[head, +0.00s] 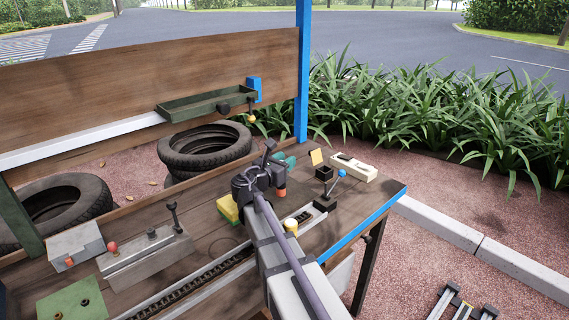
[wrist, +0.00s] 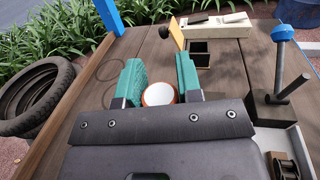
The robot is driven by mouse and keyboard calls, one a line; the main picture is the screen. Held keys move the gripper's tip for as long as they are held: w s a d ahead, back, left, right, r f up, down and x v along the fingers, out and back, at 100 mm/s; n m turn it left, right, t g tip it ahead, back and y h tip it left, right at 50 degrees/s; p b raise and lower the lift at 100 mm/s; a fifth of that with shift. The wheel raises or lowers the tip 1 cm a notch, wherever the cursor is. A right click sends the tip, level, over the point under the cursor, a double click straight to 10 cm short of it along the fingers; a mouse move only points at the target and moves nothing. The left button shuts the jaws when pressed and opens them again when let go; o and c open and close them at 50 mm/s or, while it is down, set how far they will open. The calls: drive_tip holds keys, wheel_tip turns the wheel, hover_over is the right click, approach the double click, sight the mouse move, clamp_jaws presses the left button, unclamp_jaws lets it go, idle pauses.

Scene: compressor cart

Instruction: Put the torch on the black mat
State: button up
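The torch (wrist: 159,95) shows in the wrist view as a round white face with an orange rim. Its orange body (head: 282,193) shows below my gripper in the head view. My gripper (wrist: 160,84) has one green finger on each side of the torch, with little or no gap, and looks shut on it. The gripper's dark bar hides the near part of the torch. In the head view my gripper (head: 280,164) is over the right part of the wooden bench. I cannot make out a black mat in either view.
Beyond my gripper stand a small black open box (wrist: 201,53), a yellow plate (wrist: 177,33) and a pale block (wrist: 218,26). A blue-knobbed lever (wrist: 281,33) rises to the right. A yellow block (head: 229,208) is left of my arm. Bare wood (head: 378,192) shows near the right edge.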

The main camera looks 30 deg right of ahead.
drive_tip(key=o, duration=0.4)
drive_tip(key=v, duration=1.2)
drive_tip(key=shift+r, duration=0.2)
drive_tip(key=s+m+g+y+p, duration=0.55)
drive_tip(key=s+m+p, duration=0.25)
drive_tip(key=m+p, duration=0.3)
drive_tip(key=s+a+m+y+p, duration=0.2)
drive_tip(key=a+m+y, duration=0.1)
drive_tip(key=m, duration=0.1)
drive_tip(key=s+a+m+g+y+p, duration=0.1)
drive_tip(key=s+a+m+y+p, duration=0.2)
drive_tip(key=m+y, duration=0.1)
drive_tip(key=s+a+r+m+g+y+p, duration=0.1)
drive_tip(key=s+a+m+y+p, duration=0.1)
drive_tip(key=s+a+m+y, duration=0.1)
drive_tip(key=shift+s+a+m+y, duration=0.25)
drive_tip(key=shift+a+m+y, duration=0.2)
drive_tip(key=shift+a+m, duration=0.1)
